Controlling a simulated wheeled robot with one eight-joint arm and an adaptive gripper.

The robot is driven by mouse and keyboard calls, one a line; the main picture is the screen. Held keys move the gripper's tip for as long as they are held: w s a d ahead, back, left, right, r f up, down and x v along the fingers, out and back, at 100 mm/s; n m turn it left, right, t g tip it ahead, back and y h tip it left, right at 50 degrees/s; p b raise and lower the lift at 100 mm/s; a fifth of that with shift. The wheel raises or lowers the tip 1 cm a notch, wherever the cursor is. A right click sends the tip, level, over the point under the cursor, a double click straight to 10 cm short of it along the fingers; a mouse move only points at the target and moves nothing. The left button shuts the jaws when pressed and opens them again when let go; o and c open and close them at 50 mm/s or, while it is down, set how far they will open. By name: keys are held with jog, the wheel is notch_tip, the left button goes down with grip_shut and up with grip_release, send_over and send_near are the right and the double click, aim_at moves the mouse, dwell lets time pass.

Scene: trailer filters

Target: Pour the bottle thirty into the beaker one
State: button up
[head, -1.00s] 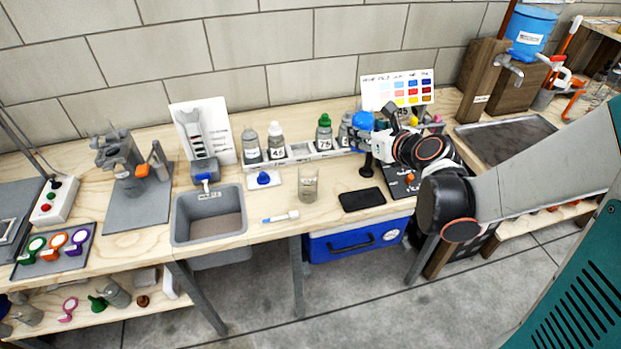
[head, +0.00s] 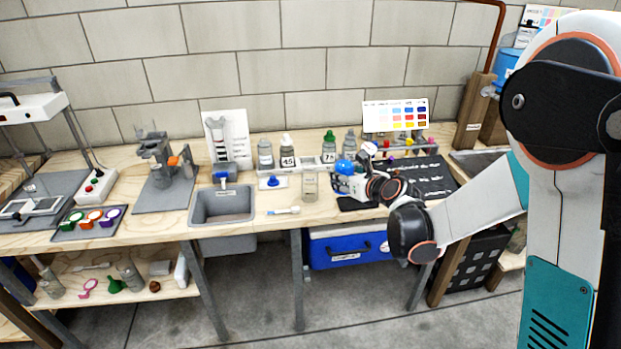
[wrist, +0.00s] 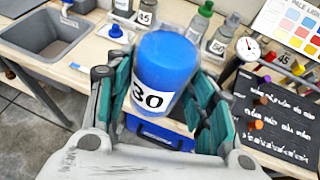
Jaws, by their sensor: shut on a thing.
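Bottle thirty is a blue bottle (wrist: 163,62) with a white label marked "30". My gripper (wrist: 162,85) is shut around it, with a finger on each side. In the head view the blue bottle (head: 346,167) shows at the tip of my gripper (head: 349,182), above the bench. The likely beaker one is a clear glass beaker (head: 310,185) standing upright on the bench, just left of the bottle and apart from it. Its label is too small to read. I cannot make out the beaker in the wrist view, and the bottle's exact tilt is unclear.
A grey sink (head: 221,204) is left of the beaker. A rack (head: 298,163) with several bottles stands behind it. A dark tablet (head: 352,204) lies under my gripper, and a black board (head: 424,178) is to the right. Bare bench lies in front of the beaker.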

jog(key=w+a+f+b, duration=0.1)
jog(key=w+a+f, duration=0.1)
jog(key=a, duration=0.4)
jog(key=w+a+f+n+y+b, duration=0.1)
jog(key=a+f, duration=0.3)
jog(key=a, duration=0.2)
jog(key=w+a+f+y+b, duration=0.1)
jog(key=w+a+f, duration=0.1)
jog(key=a, duration=0.4)
jog(key=shift+w+f+n+g, duration=0.35)
jog(key=shift+f+n+g, duration=0.05)
jog(key=shift+f, duration=0.3)
jog(key=shift+r, duration=0.15)
